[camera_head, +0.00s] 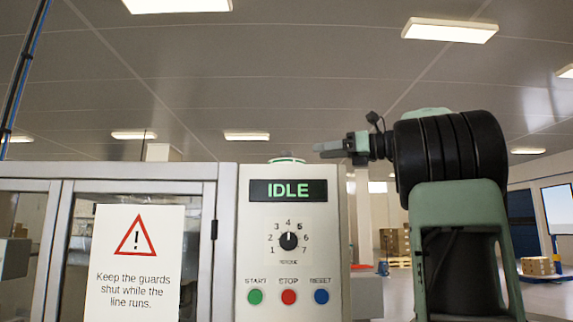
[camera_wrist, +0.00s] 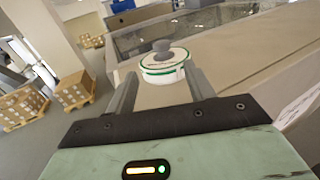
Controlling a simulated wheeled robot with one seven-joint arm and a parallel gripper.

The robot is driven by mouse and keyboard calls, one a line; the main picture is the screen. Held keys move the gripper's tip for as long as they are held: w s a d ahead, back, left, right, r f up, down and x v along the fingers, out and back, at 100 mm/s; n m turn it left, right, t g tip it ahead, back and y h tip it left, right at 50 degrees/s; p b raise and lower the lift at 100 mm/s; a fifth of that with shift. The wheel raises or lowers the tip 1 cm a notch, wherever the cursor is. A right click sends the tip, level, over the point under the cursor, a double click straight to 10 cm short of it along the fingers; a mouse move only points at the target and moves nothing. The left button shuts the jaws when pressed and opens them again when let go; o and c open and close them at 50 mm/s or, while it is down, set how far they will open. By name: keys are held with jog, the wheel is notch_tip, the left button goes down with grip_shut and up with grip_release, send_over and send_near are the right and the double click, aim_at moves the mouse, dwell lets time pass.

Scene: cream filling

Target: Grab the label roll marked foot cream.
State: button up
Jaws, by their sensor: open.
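A white roll with green edges and a grey knob or core on top (camera_wrist: 164,73) stands on the flat top of the machine. Any writing on it is too small to read, so I cannot tell if it is marked foot cream. In the head view only its upper edge (camera_head: 287,160) shows above the control panel. My gripper (camera_wrist: 160,84) is open and empty, with the roll just beyond and between its fingertips in the wrist view. In the head view my gripper (camera_head: 318,149) points left, level with or slightly above the roll and to its right.
The control panel (camera_head: 260,235) reads IDLE and has a dial and three buttons. Guard doors with a warning sign (camera_head: 137,265) stand to its left. The machine's beige top (camera_wrist: 235,65) is clear around the roll. Pallets of boxes (camera_wrist: 75,90) stand on the floor.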

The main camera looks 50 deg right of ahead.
aim_at(286, 153)
jog(key=p+x, duration=0.2)
jog(key=x, duration=0.4)
jog(key=shift+r, duration=0.1)
jog(key=p+x, duration=0.2)
jog(key=x, duration=0.1)
jog(key=p+x, duration=0.1)
jog(key=shift+w+d+r, duration=0.15)
jog(key=shift+w+r, duration=0.2)
jog(key=shift+r, duration=0.05)
jog(key=shift+w+f, duration=0.15)
jog(key=shift+w, duration=0.25)
jog(key=c, duration=1.1)
